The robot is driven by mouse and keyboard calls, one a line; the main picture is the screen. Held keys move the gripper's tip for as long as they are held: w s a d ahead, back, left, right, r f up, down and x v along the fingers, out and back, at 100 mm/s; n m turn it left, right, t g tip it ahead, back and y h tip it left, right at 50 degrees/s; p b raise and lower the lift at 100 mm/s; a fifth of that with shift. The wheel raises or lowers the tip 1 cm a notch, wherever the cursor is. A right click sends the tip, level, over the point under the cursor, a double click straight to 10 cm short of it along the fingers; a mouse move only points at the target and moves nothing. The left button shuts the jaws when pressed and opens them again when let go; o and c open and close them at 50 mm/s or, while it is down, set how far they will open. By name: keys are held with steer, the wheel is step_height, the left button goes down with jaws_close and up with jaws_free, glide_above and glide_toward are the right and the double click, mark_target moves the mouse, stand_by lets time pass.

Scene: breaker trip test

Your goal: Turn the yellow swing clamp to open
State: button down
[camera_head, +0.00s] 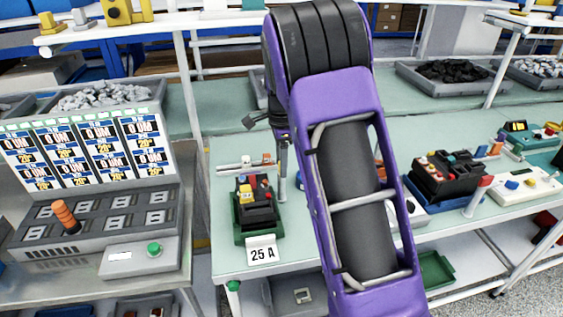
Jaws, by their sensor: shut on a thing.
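A black breaker block (257,208) with small red, yellow and blue parts sits in a green holder (258,238) on the pale green bench, behind a "25 A" card (262,250). A small yellow piece (246,196) shows on its front; I cannot tell whether it is the swing clamp. My purple arm crosses the middle of the view. The narrow grey end of my gripper (283,190) points down just right of the block. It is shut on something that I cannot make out. Its fingertips are not clear, and my arm hides what lies behind it.
On the left stands a grey test console (95,225) with an orange-handled lever (66,216) and a green button (154,249). Another black block (448,172) and a white device (525,184) stand on the right bench. Grey trays of dark pieces (455,70) lie behind.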

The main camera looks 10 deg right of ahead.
steer(key=shift+c, duration=1.4)
jaws_free()
steer(key=shift+r, duration=0.1)
step_height(320, 180, up, 17)
steer(key=shift+r, duration=0.15)
